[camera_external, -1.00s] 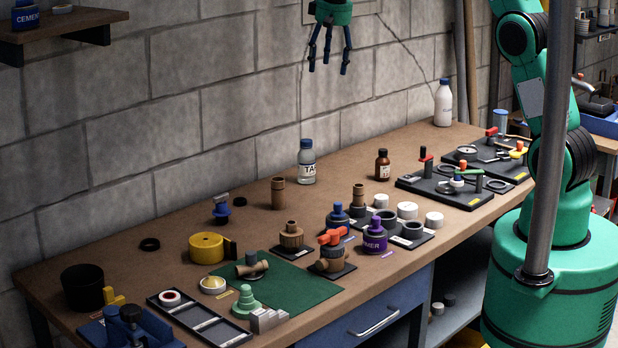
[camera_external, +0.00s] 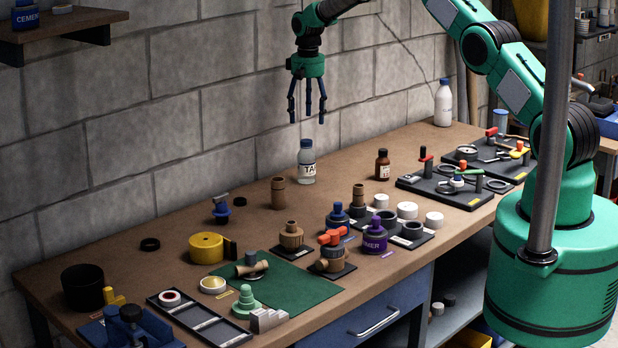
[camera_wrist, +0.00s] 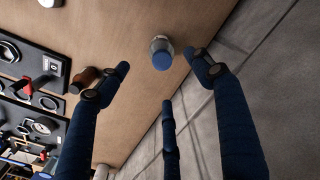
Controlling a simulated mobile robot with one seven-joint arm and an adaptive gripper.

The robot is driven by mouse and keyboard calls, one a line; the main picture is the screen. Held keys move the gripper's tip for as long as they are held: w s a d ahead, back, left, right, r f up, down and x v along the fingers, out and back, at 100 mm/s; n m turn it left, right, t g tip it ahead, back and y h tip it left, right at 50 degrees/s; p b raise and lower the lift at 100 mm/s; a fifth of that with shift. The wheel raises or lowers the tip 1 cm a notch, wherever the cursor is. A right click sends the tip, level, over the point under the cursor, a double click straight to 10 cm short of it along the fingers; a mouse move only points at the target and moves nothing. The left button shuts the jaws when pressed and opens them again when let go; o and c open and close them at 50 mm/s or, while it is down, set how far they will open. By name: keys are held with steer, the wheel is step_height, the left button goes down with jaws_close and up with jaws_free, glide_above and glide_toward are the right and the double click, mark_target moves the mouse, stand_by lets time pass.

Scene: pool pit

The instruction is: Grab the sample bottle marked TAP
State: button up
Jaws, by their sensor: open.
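The sample bottle marked TAP (camera_external: 306,163) is clear with a blue cap and a white label, of which "TA" can be read. It stands upright on the workbench near the wall. My gripper (camera_external: 307,118) is open and empty, its dark blue fingers pointing down above the bottle and apart from it. In the wrist view the bottle (camera_wrist: 161,52) shows from above, cap first, beyond the spread fingertips (camera_wrist: 165,72).
A brown bottle (camera_external: 382,164) stands to the right of the TAP bottle, and a brown fitting (camera_external: 278,193) to its left. A white bottle (camera_external: 443,103) stands at the far end. The block wall (camera_external: 230,120) is close behind. Several fittings and a green mat (camera_external: 300,290) lie nearer the front.

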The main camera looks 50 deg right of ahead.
mark_target(307, 161)
steer(key=shift+w+d+f, duration=0.2)
steer(key=shift+f, duration=0.4)
steer(key=shift+w+d+f, duration=0.15)
steer(key=shift+w+f, duration=0.05)
steer(key=shift+f, duration=0.4)
steer(key=shift+f, duration=0.1)
steer(key=shift+f+p, duration=0.35)
steer(key=shift+f, duration=3.85)
steer(key=shift+f, duration=0.15)
steer(key=shift+s+a+f+p, duration=0.1)
steer(key=shift+a+f+p, duration=0.05)
steer(key=shift+f, duration=1.1)
steer(key=shift+a+f+p, duration=0.1)
steer(key=shift+f+p, duration=0.05)
steer(key=shift+f, duration=1.05)
steer(key=c, duration=1.3)
